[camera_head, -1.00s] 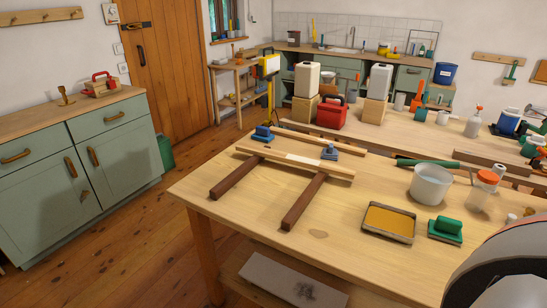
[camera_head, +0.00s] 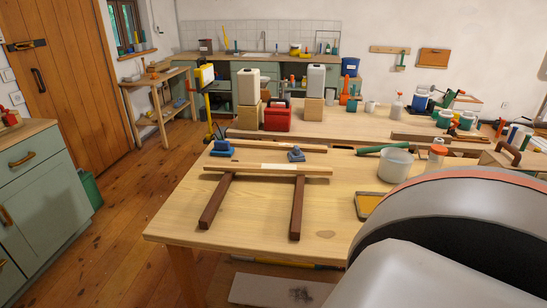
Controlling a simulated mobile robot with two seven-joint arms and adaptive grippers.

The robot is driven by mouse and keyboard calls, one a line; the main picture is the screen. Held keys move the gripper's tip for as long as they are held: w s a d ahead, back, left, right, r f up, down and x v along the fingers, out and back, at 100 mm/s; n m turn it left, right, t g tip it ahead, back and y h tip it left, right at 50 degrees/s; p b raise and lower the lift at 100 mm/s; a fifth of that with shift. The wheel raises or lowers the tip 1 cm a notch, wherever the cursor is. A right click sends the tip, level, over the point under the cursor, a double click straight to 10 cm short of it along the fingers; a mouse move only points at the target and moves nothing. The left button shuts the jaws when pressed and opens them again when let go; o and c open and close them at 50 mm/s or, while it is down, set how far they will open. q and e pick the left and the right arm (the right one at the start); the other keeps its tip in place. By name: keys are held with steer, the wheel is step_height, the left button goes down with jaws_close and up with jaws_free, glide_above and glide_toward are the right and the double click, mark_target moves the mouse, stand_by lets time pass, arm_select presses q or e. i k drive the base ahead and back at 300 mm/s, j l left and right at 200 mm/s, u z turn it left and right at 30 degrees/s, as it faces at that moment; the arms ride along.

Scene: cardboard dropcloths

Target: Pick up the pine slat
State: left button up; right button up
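A pale wood slat, seemingly the pine slat (camera_head: 225,169), lies across the far ends of two dark brown wood bars, the left one (camera_head: 216,202) and the right one (camera_head: 297,208), on the near wooden table. It has a lighter patch along its middle. A second pale slat (camera_head: 280,147) lies behind it, roughly parallel. A blue clamp-like tool (camera_head: 221,149) sits by the left end of the rear slat, and another (camera_head: 296,155) sits between the slats. Neither of my grippers is in view; a large part of my own arm fills the lower right.
The near table (camera_head: 190,217) has clear wood left of the bars. A red case (camera_head: 277,118) and jugs stand behind.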

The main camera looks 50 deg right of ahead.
mark_target(246, 166)
steer(key=z, duration=0.45)
steer(key=j+z, duration=0.15)
steer(key=z, duration=0.3)
steer(key=j+z, duration=0.1)
steer(key=z, duration=0.35)
steer(key=i+j, duration=0.05)
